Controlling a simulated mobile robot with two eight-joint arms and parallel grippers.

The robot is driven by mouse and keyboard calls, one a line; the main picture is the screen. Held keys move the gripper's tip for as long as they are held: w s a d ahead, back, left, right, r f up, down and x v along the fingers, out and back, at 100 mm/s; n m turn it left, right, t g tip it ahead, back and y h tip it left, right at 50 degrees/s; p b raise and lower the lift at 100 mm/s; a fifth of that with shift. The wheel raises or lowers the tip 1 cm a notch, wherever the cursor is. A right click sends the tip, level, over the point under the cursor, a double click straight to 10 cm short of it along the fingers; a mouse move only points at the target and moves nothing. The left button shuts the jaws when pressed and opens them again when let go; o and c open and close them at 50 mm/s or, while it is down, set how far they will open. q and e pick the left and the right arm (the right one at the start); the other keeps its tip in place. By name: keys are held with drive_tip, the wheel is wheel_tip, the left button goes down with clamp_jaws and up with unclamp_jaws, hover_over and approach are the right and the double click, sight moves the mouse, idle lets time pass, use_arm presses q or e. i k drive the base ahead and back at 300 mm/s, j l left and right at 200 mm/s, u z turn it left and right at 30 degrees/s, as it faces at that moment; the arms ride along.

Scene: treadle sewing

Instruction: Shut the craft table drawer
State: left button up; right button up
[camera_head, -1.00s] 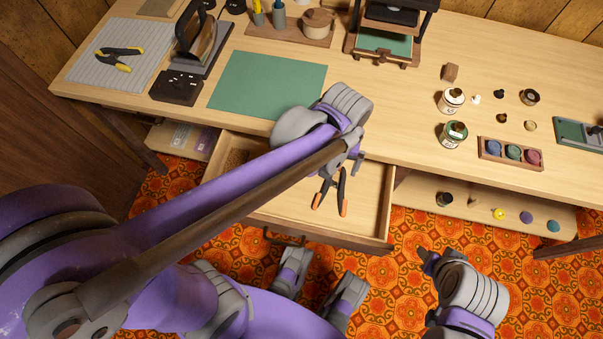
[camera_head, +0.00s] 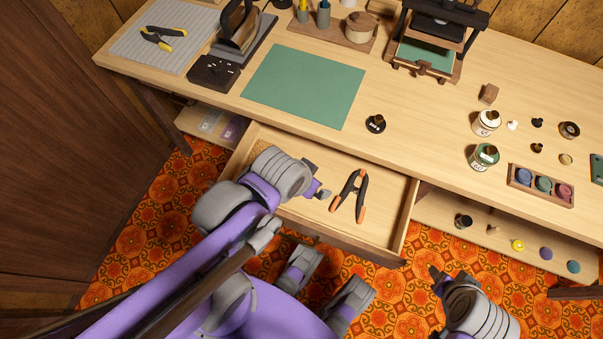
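The craft table drawer (camera_head: 391,188) stands pulled out below the tabletop. Its wooden front edge (camera_head: 352,246) faces me. Black pliers with orange tips (camera_head: 350,194) lie inside on the drawer floor. My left gripper (camera_head: 318,180) is over the left half of the drawer, left of the pliers. Its fingertips look apart, with nothing between them. My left wrist and forearm hide the drawer's left front part. My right gripper (camera_head: 437,279) is at the lower right over the carpet, right of the drawer and apart from it. Its finger opening is not clear.
A lower shelf (camera_head: 440,205) with small pots is right of the drawer. A dark wooden panel stands left.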

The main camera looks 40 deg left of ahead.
sight(389, 198)
drive_tip(key=k+j+u, duration=0.25)
drive_tip(key=k, duration=0.15)
drive_tip(key=k+j+u, duration=0.3)
drive_tip(key=k+j+z, duration=0.1)
